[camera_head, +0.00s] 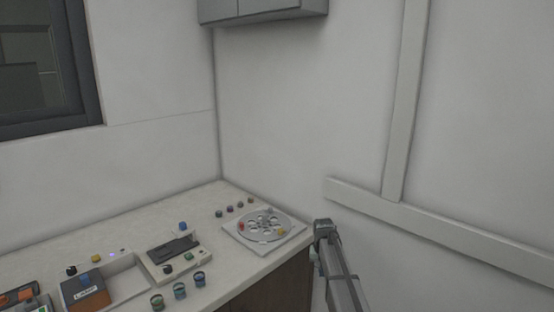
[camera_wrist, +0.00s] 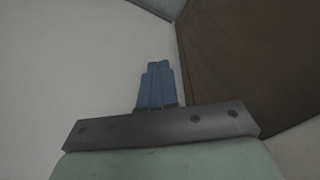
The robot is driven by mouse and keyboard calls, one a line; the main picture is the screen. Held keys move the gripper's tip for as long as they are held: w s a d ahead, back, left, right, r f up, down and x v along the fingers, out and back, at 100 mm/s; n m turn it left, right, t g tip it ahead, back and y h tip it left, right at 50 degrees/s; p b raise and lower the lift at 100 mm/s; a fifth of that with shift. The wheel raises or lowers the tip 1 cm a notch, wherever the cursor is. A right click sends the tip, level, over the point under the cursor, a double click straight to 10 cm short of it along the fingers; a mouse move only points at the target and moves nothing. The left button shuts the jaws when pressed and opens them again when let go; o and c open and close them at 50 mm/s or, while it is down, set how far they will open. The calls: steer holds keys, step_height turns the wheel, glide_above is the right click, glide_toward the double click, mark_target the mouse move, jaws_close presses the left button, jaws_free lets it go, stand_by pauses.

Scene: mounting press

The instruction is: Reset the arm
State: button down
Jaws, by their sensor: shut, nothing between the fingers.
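My gripper (camera_wrist: 157,72) shows in the wrist view with its blue fingers pressed together and nothing between them. Behind it in that view are a pale surface on the left and a brown panel on the right. In the head view my arm (camera_head: 342,275) stands at the lower middle, just right of the counter's end and clear of the things on it. The fingertips cannot be made out in the head view.
A wall rail (camera_head: 440,225) runs behind my arm. A cabinet (camera_head: 262,10) hangs above.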

steer(key=s+f+g, duration=0.4)
steer(key=s+f, duration=2.1)
steer(key=s, duration=0.3)
steer(key=s+f+g, duration=0.1)
steer(key=s+f, duration=0.3)
steer(key=s, duration=1.2)
steer(key=s+f+n+g, duration=0.1)
steer(key=s+f, duration=0.3)
steer(key=s, duration=1.2)
steer(key=shift+s+n+g+y, duration=0.3)
steer(key=shift+s+g+y, duration=0.1)
steer(key=shift+g, duration=0.3)
